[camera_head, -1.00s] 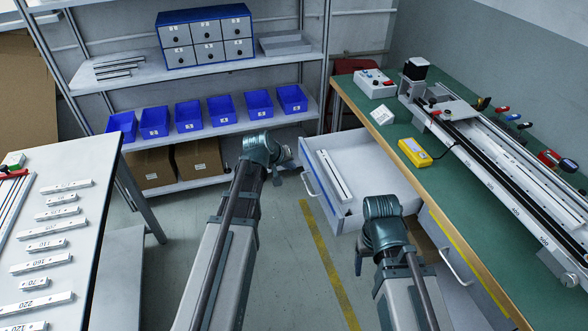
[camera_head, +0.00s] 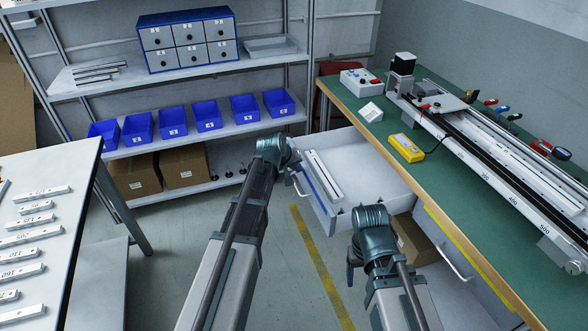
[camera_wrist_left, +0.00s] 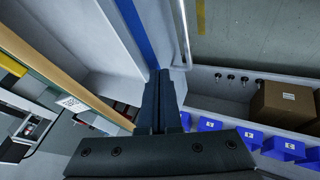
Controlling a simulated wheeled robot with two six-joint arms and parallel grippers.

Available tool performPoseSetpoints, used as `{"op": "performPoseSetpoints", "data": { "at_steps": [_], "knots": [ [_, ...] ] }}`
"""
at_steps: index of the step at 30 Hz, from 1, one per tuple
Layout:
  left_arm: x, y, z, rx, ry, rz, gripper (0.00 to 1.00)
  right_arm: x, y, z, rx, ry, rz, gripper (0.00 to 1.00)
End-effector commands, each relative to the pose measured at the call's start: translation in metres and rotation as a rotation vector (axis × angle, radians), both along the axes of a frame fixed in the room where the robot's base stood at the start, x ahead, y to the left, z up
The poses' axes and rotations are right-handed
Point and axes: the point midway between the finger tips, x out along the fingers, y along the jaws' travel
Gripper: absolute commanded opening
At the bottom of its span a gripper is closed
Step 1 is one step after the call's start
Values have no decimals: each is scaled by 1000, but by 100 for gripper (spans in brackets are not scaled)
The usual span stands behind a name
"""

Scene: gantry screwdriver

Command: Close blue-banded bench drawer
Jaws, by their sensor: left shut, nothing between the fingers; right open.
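The blue-banded drawer (camera_head: 375,165) stands open from the bench, with light bars (camera_head: 324,175) inside. Its blue band (camera_head: 321,184) runs along the front panel, and a metal handle (camera_head: 300,186) sticks out from that front. In the left wrist view the blue band (camera_wrist_left: 133,25) and handle bar (camera_wrist_left: 184,30) lie just ahead of my fingers. My left gripper (camera_wrist_left: 160,75) is shut and empty, its tips at the drawer front beside the handle; I cannot tell whether they touch. My right gripper (camera_head: 351,275) is low, in front of the bench, mostly hidden by its wrist, and open.
A yellow-banded drawer front with a handle (camera_head: 458,265) is nearer on the same bench (camera_head: 440,185). A cardboard box (camera_head: 412,240) sits below the open drawer. Shelving with blue bins (camera_head: 207,115) stands behind; a table (camera_head: 70,160) is left. Floor between is clear.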

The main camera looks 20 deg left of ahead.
Motion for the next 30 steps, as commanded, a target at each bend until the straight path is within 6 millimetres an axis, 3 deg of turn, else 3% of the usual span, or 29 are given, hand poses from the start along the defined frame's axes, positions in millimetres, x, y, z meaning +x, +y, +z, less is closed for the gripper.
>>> {"op": "performPoseSetpoints", "data": {
  "at_steps": [8,14,30],
  "knots": [
    [1,-1,0,0,0,0,0,0,0,0,0,0,0,71],
    [13,-18,0,0,0,-4,0,0,0,0,0,0,0,71],
    [93,-134,0,0,0,-5,0,0,0,0,0,0,0,71]
  ]
}}
